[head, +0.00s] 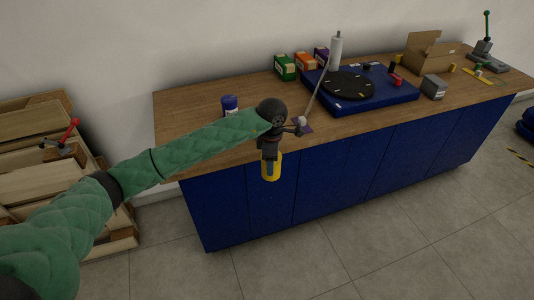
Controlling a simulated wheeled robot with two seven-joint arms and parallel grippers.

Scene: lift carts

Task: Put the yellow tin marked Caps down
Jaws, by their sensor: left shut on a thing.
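The yellow tin (271,171) is in my left gripper (270,156), which points down in front of the bench's front edge. The gripper is shut on the tin's upper part, and the tin hangs upright in front of the blue cabinet doors, below the level of the wooden top. Its marking cannot be read from here. My left arm comes in from the left, in a green padded sleeve. My right gripper is not in view.
The wooden bench top (190,115) holds a blue jar (230,104), several small boxes (285,68), a blue platform (395,93) with a black disc, a grey block (434,87) and an open carton (428,52). Wooden crates (60,190) stand at left. Top left of the jar is clear.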

